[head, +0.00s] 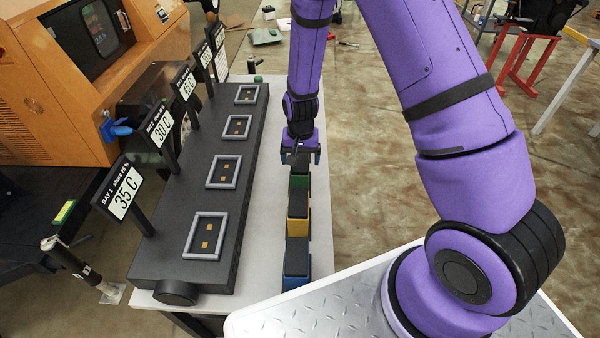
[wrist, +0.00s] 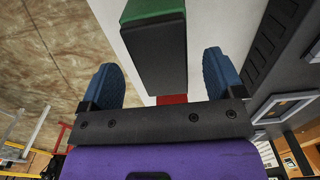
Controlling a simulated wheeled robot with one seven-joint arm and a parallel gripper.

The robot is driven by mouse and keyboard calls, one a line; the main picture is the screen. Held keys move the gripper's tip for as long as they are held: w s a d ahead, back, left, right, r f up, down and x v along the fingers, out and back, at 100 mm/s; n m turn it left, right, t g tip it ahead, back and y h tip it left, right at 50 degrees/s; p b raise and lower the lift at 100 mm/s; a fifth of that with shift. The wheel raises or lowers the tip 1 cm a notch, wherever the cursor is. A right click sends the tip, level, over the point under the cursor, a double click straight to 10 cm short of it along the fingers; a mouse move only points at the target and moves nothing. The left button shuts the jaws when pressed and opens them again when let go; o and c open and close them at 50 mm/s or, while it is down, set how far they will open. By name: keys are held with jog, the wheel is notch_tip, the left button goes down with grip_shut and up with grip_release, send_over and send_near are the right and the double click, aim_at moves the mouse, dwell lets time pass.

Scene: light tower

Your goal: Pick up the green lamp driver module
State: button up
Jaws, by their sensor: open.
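The green lamp driver module (head: 299,182) stands in a row on the white table, with a dark top and green body. It also shows in the wrist view, its dark face (wrist: 154,55) in the middle and a green part (wrist: 150,9) at the top edge. My gripper (head: 301,157) is over the far end of the row. In the wrist view my gripper (wrist: 160,65) is open, with one blue fingertip on each side of the module's dark face and gaps on both sides. Whether the fingertips are down at its height, I cannot tell.
A yellow module (head: 297,229) and a blue module (head: 295,283) stand nearer in the row. A red patch (wrist: 172,98) shows beyond the green one. A black rack (head: 167,257) with several empty-looking framed bays and temperature signs stands left. Open floor lies right.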

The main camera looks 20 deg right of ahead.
jog(key=shift+w+f, duration=0.1)
jog(key=shift+f, duration=1.9)
jog(key=c, duration=1.4)
